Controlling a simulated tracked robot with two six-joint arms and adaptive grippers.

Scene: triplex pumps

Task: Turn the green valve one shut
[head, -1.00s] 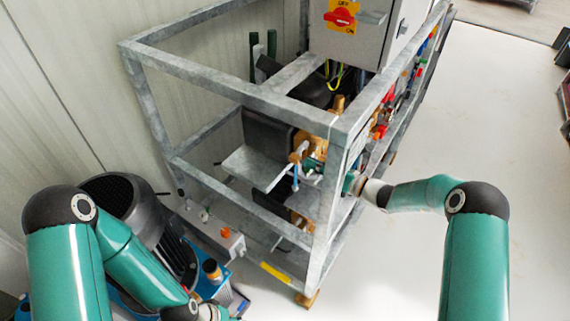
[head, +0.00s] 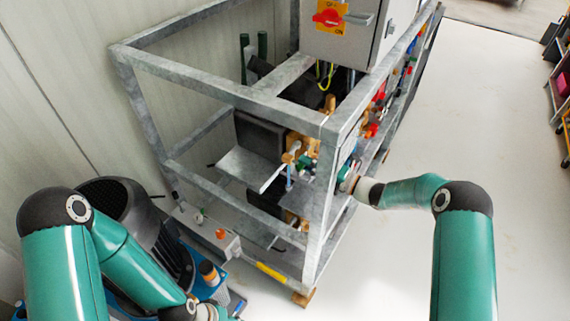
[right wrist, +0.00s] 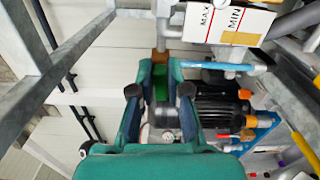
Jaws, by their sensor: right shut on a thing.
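The green valve handle (right wrist: 160,82) shows in the right wrist view, between my right fingers, below a copper-coloured fitting on a vertical pipe. My right gripper (right wrist: 160,95) is shut on this handle, one dark fingertip on either side. In the head view my right gripper (head: 350,179) reaches the right side of the grey metal frame (head: 326,215), and its fingers are partly hidden by a post. The handle cannot be made out there. My left gripper (head: 222,313) is low at the bottom edge, away from the frame, and its fingers are not clear.
A grey cabinet with a red switch (head: 329,17) sits on top of the frame. A dark motor (head: 120,205) stands at the lower left near my left arm. A MIN/MAX label (right wrist: 228,22) is close above my right gripper. The floor right of the frame is clear.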

